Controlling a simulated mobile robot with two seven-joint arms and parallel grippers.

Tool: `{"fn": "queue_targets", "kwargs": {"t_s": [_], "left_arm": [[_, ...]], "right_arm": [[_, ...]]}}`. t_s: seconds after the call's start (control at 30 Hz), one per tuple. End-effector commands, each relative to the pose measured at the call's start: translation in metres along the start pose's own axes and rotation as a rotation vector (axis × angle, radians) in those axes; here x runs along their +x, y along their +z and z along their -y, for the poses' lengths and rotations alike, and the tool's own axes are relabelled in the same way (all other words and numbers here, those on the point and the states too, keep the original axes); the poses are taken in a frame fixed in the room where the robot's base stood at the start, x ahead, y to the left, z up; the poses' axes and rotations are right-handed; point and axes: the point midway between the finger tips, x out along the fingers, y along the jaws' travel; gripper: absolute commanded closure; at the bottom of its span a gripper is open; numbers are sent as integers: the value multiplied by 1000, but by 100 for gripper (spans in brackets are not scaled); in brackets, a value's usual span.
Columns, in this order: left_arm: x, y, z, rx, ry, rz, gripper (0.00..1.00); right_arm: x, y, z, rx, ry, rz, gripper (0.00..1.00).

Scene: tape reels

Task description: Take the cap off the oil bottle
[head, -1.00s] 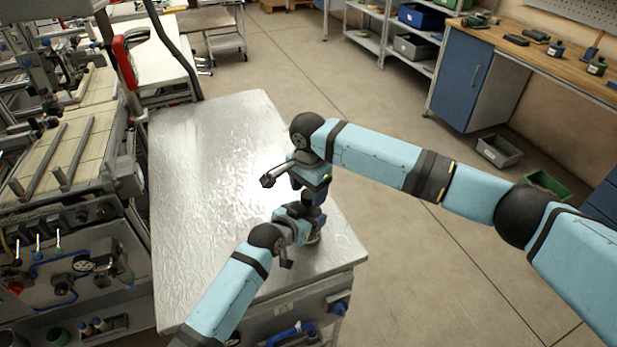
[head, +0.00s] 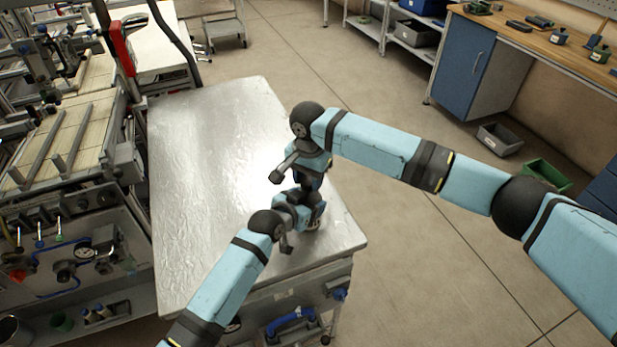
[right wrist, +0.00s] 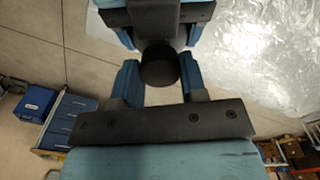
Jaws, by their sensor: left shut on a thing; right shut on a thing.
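The oil bottle is almost wholly hidden between my two grippers above the near right part of the metal table (head: 205,150). My left gripper (head: 312,212) reaches in from the lower left and is shut on the bottle. My right gripper (head: 312,178) is directly above it, pointing down. In the right wrist view, the blue fingers of my right gripper (right wrist: 159,78) are shut on a round black cap (right wrist: 159,66). My left gripper (right wrist: 155,22) shows just beyond the cap. I cannot tell whether the cap still touches the bottle.
The rest of the tabletop is bare. A machine with rails and gauges (head: 75,255) stands close on the left. A workbench with a blue cabinet (head: 464,75) and a grey bin (head: 500,138) are across the open floor at the right.

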Motion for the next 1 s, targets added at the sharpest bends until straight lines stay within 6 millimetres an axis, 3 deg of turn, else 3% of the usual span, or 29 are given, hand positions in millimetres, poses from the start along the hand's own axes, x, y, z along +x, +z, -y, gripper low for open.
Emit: {"fn": "queue_targets", "kwargs": {"t_s": [0.2, 0.53, 0.57, 0.67, 1.0], "left_arm": [[0, 0, 0, 1, 0, 1, 96], [0, 0, 0, 1, 0, 1, 96], [0, 0, 0, 1, 0, 1, 96], [0, 0, 0, 1, 0, 1, 96], [0, 0, 0, 1, 0, 1, 96]], "right_arm": [[0, 0, 0, -273, 0, -1, 90], [0, 0, 0, -311, 0, -2, 90], [0, 0, 0, -311, 0, -2, 59], [0, 0, 0, -310, 0, -2, 36], [-3, 0, 0, -310, 0, -2, 36]]}}
